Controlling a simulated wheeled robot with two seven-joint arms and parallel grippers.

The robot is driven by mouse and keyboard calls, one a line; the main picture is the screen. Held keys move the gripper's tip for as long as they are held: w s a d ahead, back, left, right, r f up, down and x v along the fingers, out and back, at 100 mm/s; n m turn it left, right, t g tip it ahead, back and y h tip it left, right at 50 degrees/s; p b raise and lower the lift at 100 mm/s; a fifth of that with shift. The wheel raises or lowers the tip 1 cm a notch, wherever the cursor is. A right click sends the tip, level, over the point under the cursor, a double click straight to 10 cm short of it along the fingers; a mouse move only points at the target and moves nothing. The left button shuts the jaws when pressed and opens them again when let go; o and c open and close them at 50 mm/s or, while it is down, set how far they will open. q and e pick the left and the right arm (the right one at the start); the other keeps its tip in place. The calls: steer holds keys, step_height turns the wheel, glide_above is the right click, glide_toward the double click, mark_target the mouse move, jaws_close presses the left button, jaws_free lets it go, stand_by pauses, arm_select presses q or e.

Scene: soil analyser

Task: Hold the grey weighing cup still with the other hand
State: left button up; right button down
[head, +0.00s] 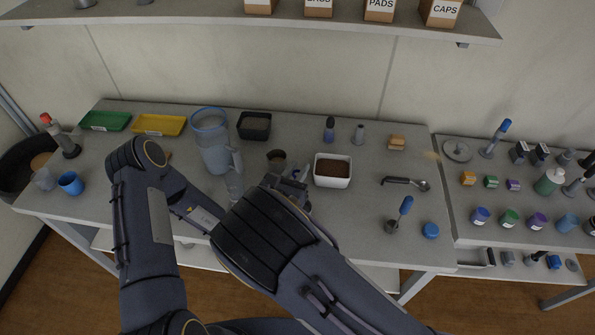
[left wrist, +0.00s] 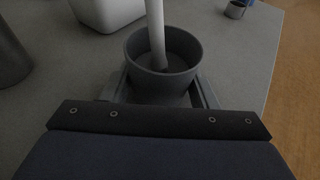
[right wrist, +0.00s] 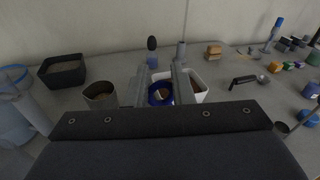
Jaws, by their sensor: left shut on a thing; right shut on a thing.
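In the left wrist view the grey weighing cup (left wrist: 186,82) stands upright between the jaws of my left gripper (left wrist: 158,92), which is shut on it. A pale rod (left wrist: 155,30) reaches down into the cup. In the head view my right arm hides this cup and my left gripper. My right gripper (head: 290,185) is beyond the left forearm, near the white soil tray. Whether that tool is the pale rod I cannot tell.
A white tray of brown soil (head: 333,183) stands right of the right gripper. A grey cup (head: 276,161), a blue-rimmed jug (head: 214,160) and a black tray (head: 254,137) stand behind and left.

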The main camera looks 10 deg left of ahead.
steer(key=shift+w+a+r, duration=0.1)
steer(key=shift+w+r, duration=0.05)
steer(key=shift+r, duration=0.9)
steer(key=shift+w+a+r, duration=0.1)
steer(key=shift+r, duration=0.95)
steer(key=shift+w+a+r, duration=0.1)
steer(key=shift+w+r, duration=0.05)
steer(key=shift+r, duration=0.9)
step_height(320, 180, up, 4)
steer(key=shift+w, duration=0.1)
steer(key=w+a+r, duration=0.1)
steer(key=w+r, duration=0.3)
steer(key=w, duration=0.3)
steer(key=shift+w+a, duration=0.35)
arm_select(q)
steer(key=o, duration=1.2)
steer(key=shift+c, duration=0.2)
